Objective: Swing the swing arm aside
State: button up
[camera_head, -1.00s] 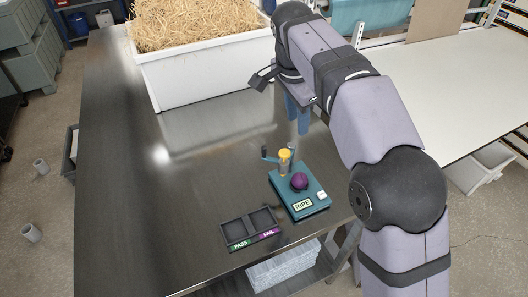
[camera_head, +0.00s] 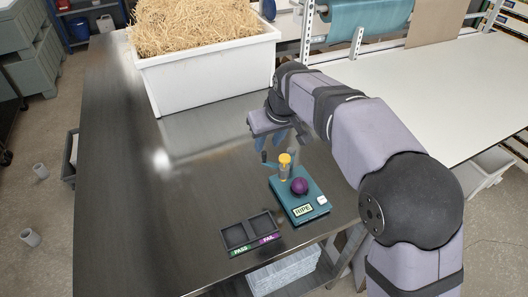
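The teal tester (camera_head: 303,207) with a RIPE display sits on the dark table toward its right front. A purple round fruit (camera_head: 299,186) rests on top of it. A yellow-topped post (camera_head: 285,163) stands at its back left corner. The teal swing arm (camera_head: 265,158) shows beside this post, its end toward the back left; part of it is hard to make out. My gripper (camera_head: 283,142) points down just behind and above the post and swing arm. Its blue fingers are small and partly hidden, so their opening and any contact are unclear.
A dark two-compartment tray (camera_head: 249,230) marked PASS and FAIL lies left of the tester. A white bin of straw (camera_head: 205,75) stands at the back. The table's left side is clear. A white worktop (camera_head: 440,90) lies to the right.

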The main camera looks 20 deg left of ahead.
aim_at(264, 152)
jog(key=shift+p+x, duration=1.5)
jog(key=shift+x, duration=2.2)
grip_shut()
